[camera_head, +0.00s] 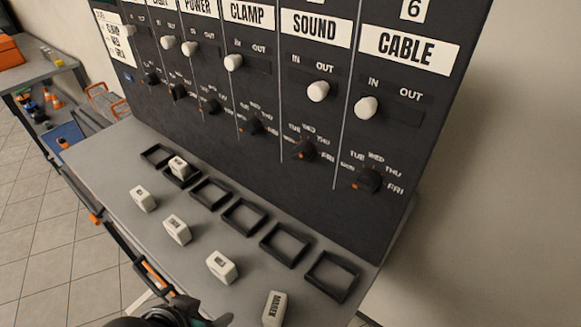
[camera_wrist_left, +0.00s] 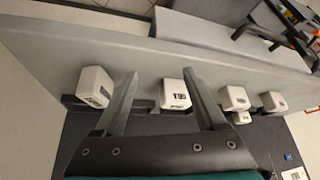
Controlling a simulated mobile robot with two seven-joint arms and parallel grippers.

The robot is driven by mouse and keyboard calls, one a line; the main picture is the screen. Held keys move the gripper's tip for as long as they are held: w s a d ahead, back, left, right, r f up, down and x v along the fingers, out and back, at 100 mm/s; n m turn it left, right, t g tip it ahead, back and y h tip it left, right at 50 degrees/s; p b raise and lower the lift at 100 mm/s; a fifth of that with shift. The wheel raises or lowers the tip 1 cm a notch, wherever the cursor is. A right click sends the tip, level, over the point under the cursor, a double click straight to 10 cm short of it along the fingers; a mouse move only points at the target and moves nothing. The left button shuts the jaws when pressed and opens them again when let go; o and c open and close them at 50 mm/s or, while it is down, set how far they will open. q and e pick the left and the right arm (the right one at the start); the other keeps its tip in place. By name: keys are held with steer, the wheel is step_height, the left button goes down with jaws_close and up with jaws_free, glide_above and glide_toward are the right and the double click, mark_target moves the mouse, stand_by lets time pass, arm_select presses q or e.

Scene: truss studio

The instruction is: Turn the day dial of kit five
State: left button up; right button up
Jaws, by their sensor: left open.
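The kit five day dial (camera_head: 305,150) is a dark round knob with an orange mark, on the black panel under the SOUND label (camera_head: 316,28). Day names are printed around it; I cannot read its setting surely. My left gripper (camera_head: 165,317) shows only partly at the bottom edge of the head view, low and far from the dial. In the left wrist view its two fingers (camera_wrist_left: 160,78) are spread and empty, with a white block (camera_wrist_left: 175,95) seen in the gap. My right gripper is not in view.
The CABLE dial (camera_head: 368,180) is right of the SOUND dial. Below the panel, a grey shelf (camera_head: 190,262) carries several dark square frames (camera_head: 284,244) and white blocks (camera_head: 222,266); one block (camera_head: 179,166) sits at a frame. A side table (camera_head: 40,72) stands at the far left.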

arm_select(q)
steer(key=w, duration=0.1)
steer(key=w+d+r+t+h, duration=0.1)
steer(key=w+r+m+t, duration=0.1)
steer(key=shift+w+d+r+h, duration=0.25)
steer(key=shift+w+d+h, duration=0.05)
steer(key=w+d+r+m+t+h, duration=0.1)
steer(key=w+d+r+t+h, duration=0.25)
steer(key=r, duration=0.25)
steer(key=t+h, duration=0.3)
steer(key=h, duration=0.2)
glide_toward(296, 157)
steer(key=shift+m, duration=0.3)
steer(key=p+x, duration=0.2)
steer(key=x, duration=0.7)
steer(key=shift+w+d, duration=0.15)
jaws_close()
